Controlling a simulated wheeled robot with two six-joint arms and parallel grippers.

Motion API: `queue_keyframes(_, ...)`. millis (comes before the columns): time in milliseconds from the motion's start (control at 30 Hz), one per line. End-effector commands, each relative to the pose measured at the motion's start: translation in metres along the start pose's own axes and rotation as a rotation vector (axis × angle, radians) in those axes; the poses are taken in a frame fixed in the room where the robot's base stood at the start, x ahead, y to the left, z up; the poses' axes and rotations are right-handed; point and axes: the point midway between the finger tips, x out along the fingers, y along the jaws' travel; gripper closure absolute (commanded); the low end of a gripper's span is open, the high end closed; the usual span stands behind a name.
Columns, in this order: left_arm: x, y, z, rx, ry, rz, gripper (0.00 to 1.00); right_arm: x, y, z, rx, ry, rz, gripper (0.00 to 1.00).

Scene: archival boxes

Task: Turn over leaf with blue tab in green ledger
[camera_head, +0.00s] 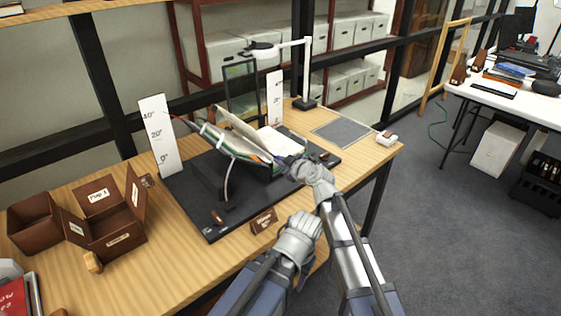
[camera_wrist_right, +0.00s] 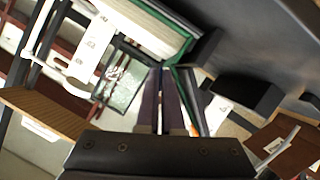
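The green ledger (camera_head: 232,144) lies open on a black cradle (camera_head: 206,178) in the head view. A cream leaf (camera_head: 243,128) stands raised at a slant over it, its near end reaching my right gripper. My right gripper (camera_head: 281,160) is at the ledger's near right edge. In the wrist view its two dark fingers (camera_wrist_right: 160,80) lie almost together at the page edges, beside the green cover (camera_wrist_right: 186,85). They appear closed on the leaf's edge, which they hide. I cannot make out the blue tab clearly. My left gripper (camera_head: 301,281) hangs low before the table, its fingers mostly hidden.
A white lamp (camera_head: 306,75) rises at the back. Brown boxes (camera_head: 110,222) stand at the left. A grey pad (camera_head: 342,131) lies at the right. A small brown label stand (camera_head: 263,221) is at the front edge.

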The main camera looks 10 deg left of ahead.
Motion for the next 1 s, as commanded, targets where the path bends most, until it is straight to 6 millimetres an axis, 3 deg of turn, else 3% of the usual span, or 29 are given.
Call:
queue_keyframes(700, 0.0021, 0.0002, -0.0001, 0.0, 0.0, 0.0, 0.5, -0.0008, -0.0027, -0.0008, -0.061, -0.002, 0.02, 1.0)
queue_keyframes(833, 0.002, 0.0002, -0.0001, 0.0, 0.0, 0.0, 0.5, -0.0007, -0.0024, -0.0009, -0.06, -0.002, 0.021, 0.83)
queue_keyframes(1000, 0.0019, 0.0002, -0.0001, 0.0, 0.0, 0.0, 0.5, -0.0006, -0.0018, -0.0011, -0.059, -0.001, 0.022, 0.83)
